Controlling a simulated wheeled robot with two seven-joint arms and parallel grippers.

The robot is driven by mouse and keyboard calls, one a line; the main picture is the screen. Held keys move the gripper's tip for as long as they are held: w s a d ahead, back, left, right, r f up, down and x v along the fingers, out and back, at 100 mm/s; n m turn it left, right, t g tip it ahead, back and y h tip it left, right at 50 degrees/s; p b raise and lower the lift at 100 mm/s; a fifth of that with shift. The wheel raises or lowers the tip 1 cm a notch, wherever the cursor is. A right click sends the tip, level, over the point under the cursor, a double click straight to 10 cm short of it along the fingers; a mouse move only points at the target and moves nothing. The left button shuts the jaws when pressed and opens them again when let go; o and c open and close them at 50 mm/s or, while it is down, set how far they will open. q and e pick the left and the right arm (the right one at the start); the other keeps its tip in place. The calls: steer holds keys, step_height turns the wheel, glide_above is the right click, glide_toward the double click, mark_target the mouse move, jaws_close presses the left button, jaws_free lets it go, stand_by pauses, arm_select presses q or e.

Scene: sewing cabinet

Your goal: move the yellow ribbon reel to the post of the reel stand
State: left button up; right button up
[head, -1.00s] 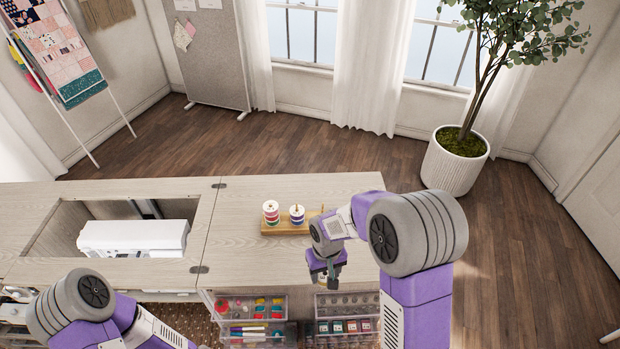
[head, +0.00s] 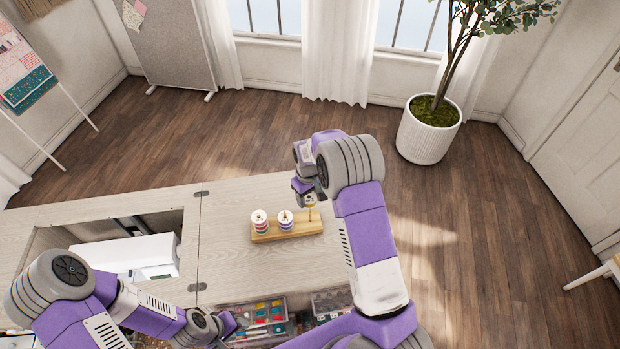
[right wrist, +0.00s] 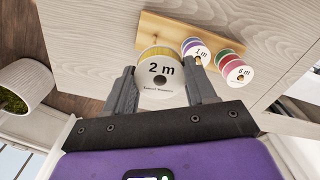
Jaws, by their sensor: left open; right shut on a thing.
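The yellow ribbon reel (right wrist: 163,72) is marked "2 m" and sits between the two fingers of my right gripper (right wrist: 165,90), which is shut on it. In the head view a small yellow part of it shows below my right gripper (head: 304,190), at the right end of the wooden reel stand (head: 262,238). The stand's board also shows behind the reel in the right wrist view (right wrist: 167,36). The post there is mostly hidden; I cannot tell whether the reel is around it. My left gripper (head: 228,323) is open and empty at the cabinet's front.
Two other reels, one red and green (head: 259,222) and one purple (head: 286,221), stand on the stand. A white sewing machine (head: 130,257) lies in the recess at left. Drawers with supplies (head: 262,317) are below the front edge. The tabletop behind the stand is clear.

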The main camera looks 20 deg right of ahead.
mark_target(310, 198)
steer(key=shift+w+d+r+p, duration=0.3)
steer(key=shift+w+d+p, duration=0.15)
steer(key=shift+w+d, duration=0.15)
steer(key=shift+w+f+n, duration=0.1)
steer(key=shift+n, duration=0.2)
step_height(310, 198, down, 5)
steer(key=b, duration=0.3)
steer(key=shift+f, duration=0.2)
steer(key=shift+w+r, duration=0.1)
steer(key=shift+r, duration=0.2)
arm_select(q)
steer(key=shift+f, duration=0.6)
arm_select(e)
steer(key=shift+f, duration=0.1)
arm_select(q)
steer(key=shift+f, duration=0.1)
arm_select(e)
steer(key=shift+f, duration=0.1)
arm_select(q)
steer(key=shift+f+b, duration=0.5)
steer(key=shift+b, duration=0.1)
arm_select(e)
steer(key=shift+f, duration=0.6)
arm_select(q)
steer(key=shift+f+b, duration=1.15)
steer(key=shift+f, duration=0.05)
arm_select(e)
steer(key=shift+f, duration=1.45)
